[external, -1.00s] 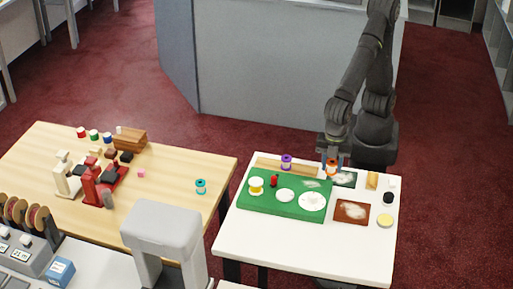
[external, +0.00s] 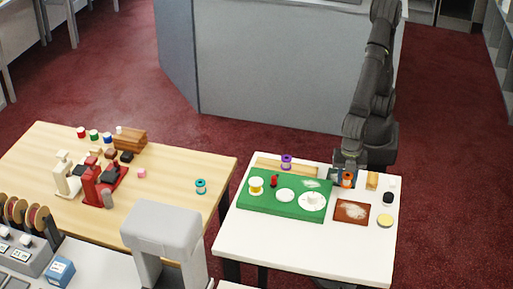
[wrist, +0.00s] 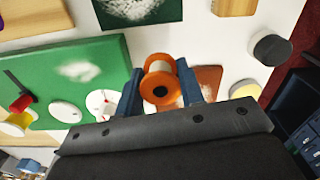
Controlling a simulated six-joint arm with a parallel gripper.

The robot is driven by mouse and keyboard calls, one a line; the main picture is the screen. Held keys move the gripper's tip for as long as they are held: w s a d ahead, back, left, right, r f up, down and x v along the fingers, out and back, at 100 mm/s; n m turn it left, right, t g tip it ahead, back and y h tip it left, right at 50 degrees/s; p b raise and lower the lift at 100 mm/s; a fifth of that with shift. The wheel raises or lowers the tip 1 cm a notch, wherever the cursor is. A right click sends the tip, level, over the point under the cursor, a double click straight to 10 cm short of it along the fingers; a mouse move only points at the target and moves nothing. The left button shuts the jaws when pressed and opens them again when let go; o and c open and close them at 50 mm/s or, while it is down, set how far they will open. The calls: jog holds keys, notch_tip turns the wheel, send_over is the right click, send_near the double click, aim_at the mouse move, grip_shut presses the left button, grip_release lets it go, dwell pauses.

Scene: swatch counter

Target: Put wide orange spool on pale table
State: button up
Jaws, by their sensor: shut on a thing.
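The wide orange spool (external: 347,179), with orange flanges and a paler middle, is held between the two blue fingers of my gripper (wrist: 159,92). In the wrist view, the spool (wrist: 160,83) shows one flange with a dark centre hole facing the camera. A pale wood table (external: 150,183) stands to the left.
The green mat (external: 262,208) holds a yellow spool (external: 256,186), a red item and white discs. A purple spool (external: 286,161) stands behind it. A brown swatch (external: 352,212), yellow disc (external: 385,220) and black cylinder (external: 388,198) lie right. The white table's front is clear.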

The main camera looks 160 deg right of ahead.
aim_at(348, 186)
jog(key=shift+w+a+f, duration=0.35)
jog(key=shift+a+f, duration=0.1)
jog(key=shift+f, duration=1.9)
jog(key=shift+f, duration=0.1)
jog(key=o, duration=1)
jog(key=shift+c, duration=0.2)
notch_tip(348, 186, up, 11)
jog(key=shift+o, duration=0.4)
jog(key=shift+r, duration=0.65)
